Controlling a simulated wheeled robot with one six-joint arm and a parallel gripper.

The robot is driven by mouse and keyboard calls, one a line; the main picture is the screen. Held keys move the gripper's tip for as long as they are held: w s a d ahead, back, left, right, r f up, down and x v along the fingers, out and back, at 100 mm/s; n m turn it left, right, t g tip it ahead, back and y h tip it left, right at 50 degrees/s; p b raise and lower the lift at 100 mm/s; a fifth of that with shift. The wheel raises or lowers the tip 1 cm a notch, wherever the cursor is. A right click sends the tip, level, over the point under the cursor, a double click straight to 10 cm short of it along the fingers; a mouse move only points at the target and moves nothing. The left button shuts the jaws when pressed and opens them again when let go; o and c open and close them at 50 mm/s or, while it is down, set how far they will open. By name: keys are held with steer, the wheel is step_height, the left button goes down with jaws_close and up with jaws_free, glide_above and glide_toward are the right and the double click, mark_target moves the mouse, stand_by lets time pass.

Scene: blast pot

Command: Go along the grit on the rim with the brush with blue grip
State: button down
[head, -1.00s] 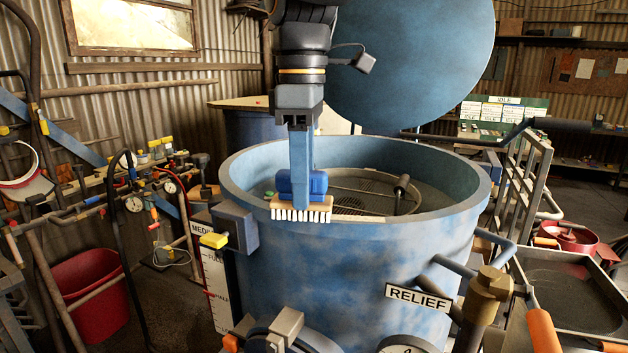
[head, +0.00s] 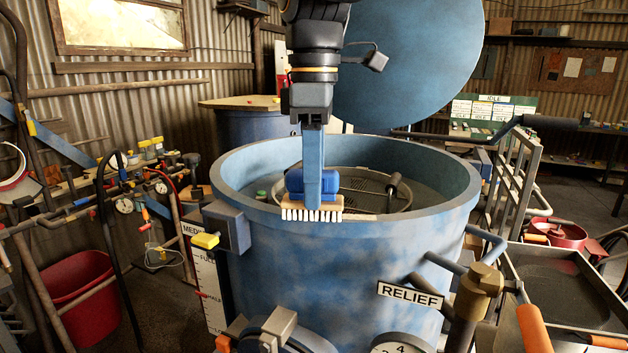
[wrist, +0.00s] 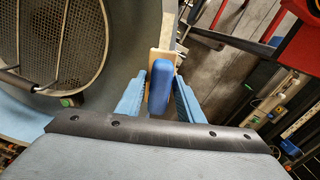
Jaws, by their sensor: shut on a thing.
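My gripper (head: 312,190) is shut on the blue grip of the brush (head: 327,182), pointing down at the near rim (head: 262,214) of the blue pot. The brush has a pale wooden block (head: 330,203) and white bristles, which lie at the rim's front edge. A thin pale strip of grit (head: 362,217) shows on the rim just right of the brush. In the wrist view the blue grip (wrist: 160,88) sits between my two blue fingers. The bristles and the rim under the block are hidden there.
The round blue lid (head: 410,65) stands raised behind the pot. Inside the pot is a mesh screen (head: 365,185) with a dark handle. The RELIEF valve (head: 478,290) stands at front right.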

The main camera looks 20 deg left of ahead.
mark_target(338, 171)
steer(key=shift+w+d, duration=0.2)
steer(key=shift+d, duration=0.5)
steer(key=shift+d, duration=0.1)
steer(key=shift+w+d, duration=0.25)
steer(key=shift+d, duration=0.7)
steer(key=shift+w+d+f, duration=0.1)
steer(key=shift+w+d, duration=0.1)
steer(key=shift+d, duration=0.9)
steer(key=shift+w+d, duration=0.15)
steer(key=shift+d, duration=0.4)
steer(key=shift+w+d, duration=0.15)
steer(key=shift+d, duration=0.4)
steer(key=shift+d, duration=0.1)
steer(key=shift+w+d, duration=0.25)
steer(key=shift+d, duration=0.75)
